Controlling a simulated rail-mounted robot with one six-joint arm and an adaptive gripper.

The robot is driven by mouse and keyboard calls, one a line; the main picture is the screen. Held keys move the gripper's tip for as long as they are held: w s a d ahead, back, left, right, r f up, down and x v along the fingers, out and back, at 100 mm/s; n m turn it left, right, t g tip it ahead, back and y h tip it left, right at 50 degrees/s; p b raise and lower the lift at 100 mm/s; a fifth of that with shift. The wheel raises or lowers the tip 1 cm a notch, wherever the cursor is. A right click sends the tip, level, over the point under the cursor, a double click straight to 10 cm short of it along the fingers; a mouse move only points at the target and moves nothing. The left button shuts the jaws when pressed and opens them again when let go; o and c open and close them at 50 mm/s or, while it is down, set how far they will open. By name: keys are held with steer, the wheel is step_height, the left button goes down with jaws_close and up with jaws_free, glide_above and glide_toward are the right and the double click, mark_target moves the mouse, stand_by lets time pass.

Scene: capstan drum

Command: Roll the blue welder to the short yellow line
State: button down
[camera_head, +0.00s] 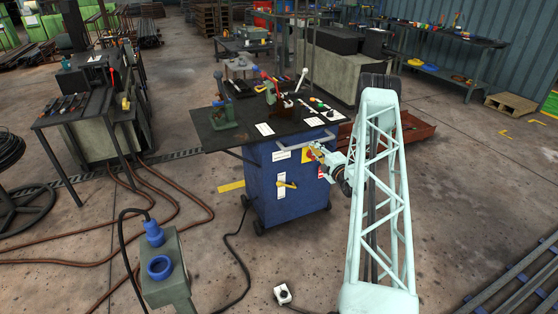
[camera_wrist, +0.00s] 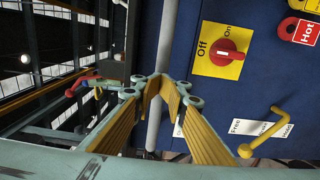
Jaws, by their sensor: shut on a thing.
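The blue welder (camera_head: 285,190) is a blue cabinet on small wheels, standing upright in the middle of the head view. Its blue front also shows in the wrist view (camera_wrist: 265,85), with a red switch on a yellow plate (camera_wrist: 222,57). A grey handle bar (camera_head: 292,146) runs across the welder's upper front. My gripper (camera_head: 317,152) is at this bar. In the wrist view its yellow-padded fingers (camera_wrist: 166,88) are shut on the bar (camera_wrist: 166,40). The short yellow line (camera_head: 231,186) lies on the floor just left of the welder.
A dark worktop (camera_head: 220,135) with tools sits above the welder and overhangs to the left. A black cable (camera_head: 240,265) and brown hoses (camera_head: 165,195) lie on the floor at the left. A grey-green post with a blue socket (camera_head: 160,267) stands front left.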

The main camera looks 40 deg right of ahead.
mark_target(302, 135)
steer(key=shift+a+r+b+x, duration=0.15)
steer(key=shift+b+x, duration=0.35)
steer(key=shift+x, duration=1.2)
steer(key=shift+r+b+x, duration=0.15)
steer(key=shift+b+x, duration=0.35)
steer(key=shift+x, duration=1.2)
steer(key=shift+a+r+b+x, duration=0.1)
steer(key=shift+b+x, duration=0.4)
steer(key=shift+x, duration=2.65)
steer(key=c, duration=3.3)
jaws_free()
steer(key=shift+x, duration=1.05)
steer(key=shift+w+d+f, duration=0.1)
steer(key=shift+w+f, duration=0.05)
steer(key=shift+w, duration=0.6)
steer(key=shift+c, duration=0.2)
steer(key=o, duration=0.4)
steer(key=shift+d+f+x, duration=0.1)
steer(key=shift+x, duration=0.6)
steer(key=shift+d+f+x, duration=0.1)
steer(key=shift+x, duration=0.55)
steer(key=shift+d+x, duration=0.25)
steer(key=shift+x, duration=1.4)
steer(key=shift+c, duration=0.4)
steer(key=shift+x, duration=1.3)
jaws_close()
steer(key=shift+w+d, duration=0.2)
steer(key=shift+d, duration=0.1)
steer(key=shift+r, duration=0.1)
